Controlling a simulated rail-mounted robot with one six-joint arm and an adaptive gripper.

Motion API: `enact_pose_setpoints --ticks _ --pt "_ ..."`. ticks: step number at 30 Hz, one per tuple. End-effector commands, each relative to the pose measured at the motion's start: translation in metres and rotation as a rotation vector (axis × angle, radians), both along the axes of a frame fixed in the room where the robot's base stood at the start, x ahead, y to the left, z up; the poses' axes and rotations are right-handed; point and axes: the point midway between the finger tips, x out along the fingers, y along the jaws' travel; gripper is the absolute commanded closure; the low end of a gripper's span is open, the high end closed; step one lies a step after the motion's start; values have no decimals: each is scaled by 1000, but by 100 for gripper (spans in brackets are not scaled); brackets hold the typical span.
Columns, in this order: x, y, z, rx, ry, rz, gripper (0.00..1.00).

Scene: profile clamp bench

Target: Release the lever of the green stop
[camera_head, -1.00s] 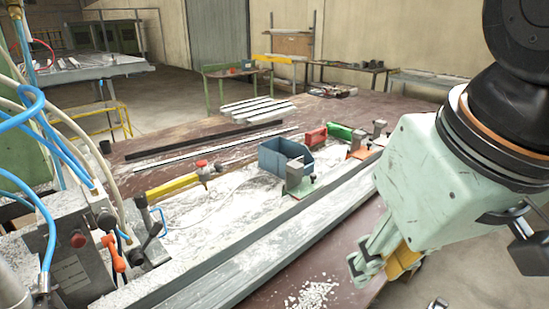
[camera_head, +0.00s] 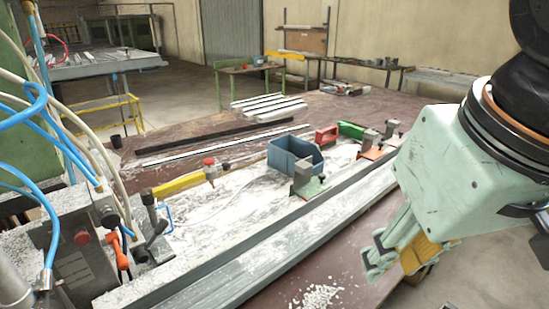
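A grey metal stop (camera_head: 302,174) with a green base (camera_head: 312,190) stands on the bench beside the long grey profile rail, in front of the blue bin. Its lever cannot be made out clearly at this size. A second metal stop (camera_head: 369,140) with a reddish base stands farther along the rail, and another grey block (camera_head: 391,128) shows just beyond it. My gripper (camera_head: 377,262) hangs at the lower right, in front of the rail and well apart from the green stop. Its fingers point down and left, with no object seen in them. Their gap is unclear.
A blue bin (camera_head: 294,152), a red block (camera_head: 327,135) and a green block (camera_head: 351,130) stand behind the rail (camera_head: 250,262). A yellow bar clamp (camera_head: 180,184) lies left. A machine with blue hoses (camera_head: 48,240) fills the left. White chips (camera_head: 318,296) lie in front.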

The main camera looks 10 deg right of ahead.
Motion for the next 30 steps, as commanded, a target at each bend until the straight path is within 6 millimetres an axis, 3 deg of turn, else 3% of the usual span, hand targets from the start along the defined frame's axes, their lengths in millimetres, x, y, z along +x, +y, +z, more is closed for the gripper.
enact_pose_setpoints --ticks 8,18,30 --pt "33 0 26 -12 20 37 74" --pt "93 0 62 -32 51 105 74" --pt "167 0 91 -54 89 189 74"
